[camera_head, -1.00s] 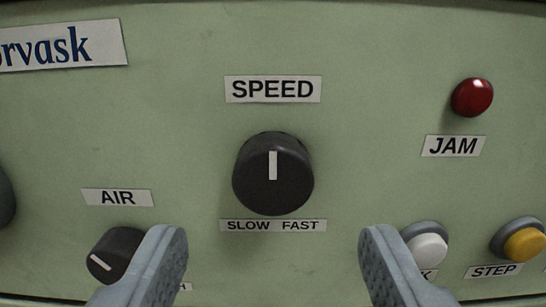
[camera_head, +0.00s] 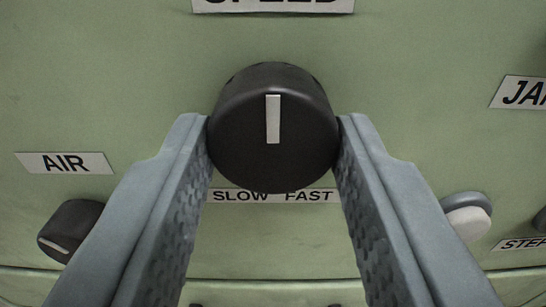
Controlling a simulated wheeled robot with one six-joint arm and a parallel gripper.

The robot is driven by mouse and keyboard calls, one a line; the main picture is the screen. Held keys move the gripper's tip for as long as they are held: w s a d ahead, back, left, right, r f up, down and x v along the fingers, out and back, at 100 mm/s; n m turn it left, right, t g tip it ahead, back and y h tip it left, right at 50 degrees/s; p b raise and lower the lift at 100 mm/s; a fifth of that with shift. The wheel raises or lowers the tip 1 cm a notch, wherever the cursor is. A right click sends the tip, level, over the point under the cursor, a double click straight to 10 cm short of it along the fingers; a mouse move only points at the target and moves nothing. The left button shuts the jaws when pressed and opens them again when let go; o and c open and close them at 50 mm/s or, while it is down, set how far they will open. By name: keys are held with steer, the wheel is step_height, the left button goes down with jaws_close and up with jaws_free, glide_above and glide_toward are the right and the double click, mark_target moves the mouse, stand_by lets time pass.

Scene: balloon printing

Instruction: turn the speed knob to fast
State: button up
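The black speed knob (camera_head: 243,133) is on the green panel in the upper middle of the view. Its white mark points straight up, midway between the words on the SLOW FAST label (camera_head: 312,196) below it. The SPEED label (camera_head: 272,4) is cut off at the top edge. My gripper (camera_head: 273,125) has one finger at each side of the knob. The fingertips are at its left and right edges, very close or touching; I cannot tell if they press on it.
The AIR label (camera_head: 65,163) and its black knob (camera_head: 68,230) are at the left, beside my left finger. A white button (camera_head: 467,216) is to the right of my right finger, with the STEP label (camera_head: 522,243) further right. The JAM label (camera_head: 520,92) is at the upper right.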

steer(key=shift+m, duration=0.4)
steer(key=shift+c, duration=0.3)
steer(key=m, duration=0.5)
steer(key=shift+a+m, duration=0.1)
steer(key=shift+m, duration=0.2)
steer(key=m, duration=1.3)
steer(key=shift+m, duration=0.3)
steer(key=m, duration=0.7)
steer(key=o, duration=1)
steer(key=shift+r, duration=0.1)
steer(key=shift+s, duration=0.15)
